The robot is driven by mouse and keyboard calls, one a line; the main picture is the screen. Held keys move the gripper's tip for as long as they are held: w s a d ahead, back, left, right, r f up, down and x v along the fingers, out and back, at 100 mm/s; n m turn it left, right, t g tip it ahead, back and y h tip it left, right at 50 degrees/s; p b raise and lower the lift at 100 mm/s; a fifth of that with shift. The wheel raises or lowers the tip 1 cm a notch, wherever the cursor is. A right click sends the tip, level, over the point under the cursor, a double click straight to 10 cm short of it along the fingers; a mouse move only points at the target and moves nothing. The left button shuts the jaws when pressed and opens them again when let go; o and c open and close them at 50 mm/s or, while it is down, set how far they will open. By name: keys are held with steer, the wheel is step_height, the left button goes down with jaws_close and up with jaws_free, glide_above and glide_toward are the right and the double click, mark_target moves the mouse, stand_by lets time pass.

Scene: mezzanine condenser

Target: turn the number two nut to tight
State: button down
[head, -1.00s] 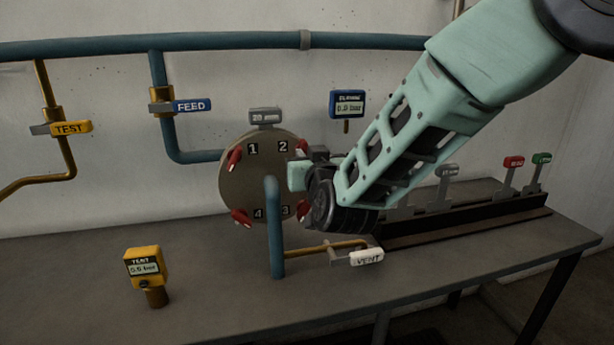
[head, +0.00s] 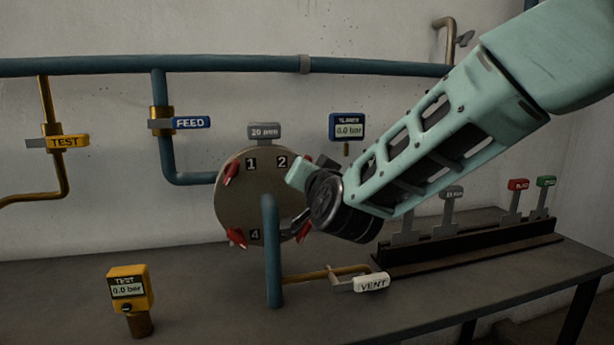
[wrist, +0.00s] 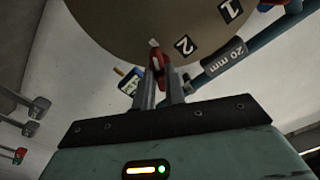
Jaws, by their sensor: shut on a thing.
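The round tan plate (head: 235,200) on the wall side carries red nuts by black number labels. The number two nut (wrist: 157,58) is a red lever-like piece beside the "2" label in the wrist view. My gripper (wrist: 159,88) is shut on it, with one finger on each side. In the head view only a bit of red shows by the "2" label (head: 282,162); my gripper (head: 299,174) covers most of that nut, and its fingertips are hidden. Other red nuts show near "1" (head: 231,174), near "4" (head: 237,237) and at the lower right (head: 304,232).
A blue upright pipe (head: 272,255) stands before the plate. The white VENT handle (head: 371,283) is below my wrist. A yellow TEST gauge (head: 128,287) reads 0.0 bar at the front left. Tagged tools stand in a dark rack (head: 480,243) at right.

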stand_by(0.3)
steer(key=c, duration=1.5)
jaws_free()
steer(key=shift+o, duration=0.2)
steer(key=shift+s, duration=0.15)
steer(key=b+v, duration=0.1)
steer(key=v, duration=1.6)
steer(key=shift+b, duration=0.35)
steer(key=shift+s, duration=0.1)
